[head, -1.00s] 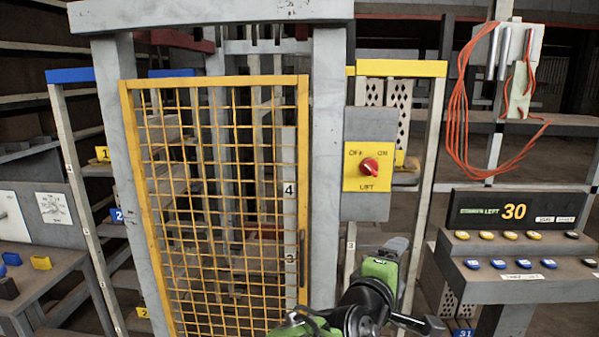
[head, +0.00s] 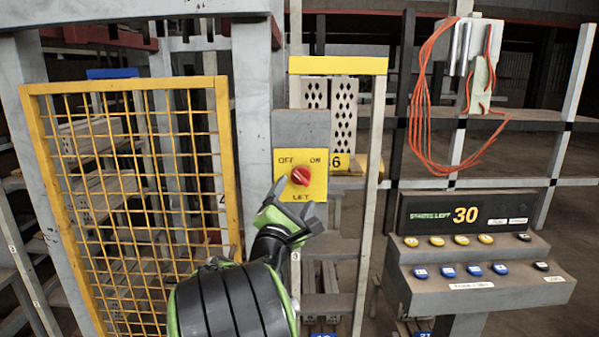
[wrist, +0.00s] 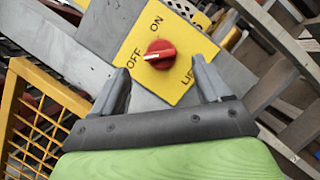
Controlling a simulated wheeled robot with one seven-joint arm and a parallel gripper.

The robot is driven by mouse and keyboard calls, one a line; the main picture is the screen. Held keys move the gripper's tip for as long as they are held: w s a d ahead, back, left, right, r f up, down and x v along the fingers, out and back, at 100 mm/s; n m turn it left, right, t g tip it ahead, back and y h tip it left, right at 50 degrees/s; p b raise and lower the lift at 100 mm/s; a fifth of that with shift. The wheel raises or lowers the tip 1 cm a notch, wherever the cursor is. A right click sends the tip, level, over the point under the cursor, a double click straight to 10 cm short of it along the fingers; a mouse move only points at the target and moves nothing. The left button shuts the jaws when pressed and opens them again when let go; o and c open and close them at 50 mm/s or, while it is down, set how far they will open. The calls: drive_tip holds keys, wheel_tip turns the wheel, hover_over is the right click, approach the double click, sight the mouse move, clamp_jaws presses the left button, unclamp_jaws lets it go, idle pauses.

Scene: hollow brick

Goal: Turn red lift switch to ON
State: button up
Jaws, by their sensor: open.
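The red lift switch (head: 300,176) is a round knob on a yellow plate (head: 287,196) marked OFF, ON and LIFT, mounted on a grey box. In the wrist view the knob (wrist: 159,54) lies ahead, between and beyond my two fingers, and its pale pointer mark points toward OFF. My gripper (wrist: 163,88) is open, with a finger on each side of the knob's line and nothing between them. In the head view my gripper (head: 292,214) is just below the knob, partly covering the plate's bottom edge. I cannot tell whether a finger touches the plate.
A yellow mesh gate (head: 140,200) stands left of the switch. A console (head: 475,255) with a display reading 30 and several yellow, blue and black buttons is at right. Orange cables (head: 425,110) hang above it. Hollow bricks (head: 343,110) stand behind the switch.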

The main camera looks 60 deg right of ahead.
sight(301, 180)
drive_tip(key=p+x, duration=0.1)
drive_tip(key=x, duration=0.5)
drive_tip(key=shift+p, duration=0.3)
drive_tip(key=c, duration=1)
drive_tip(key=shift+c, duration=0.2)
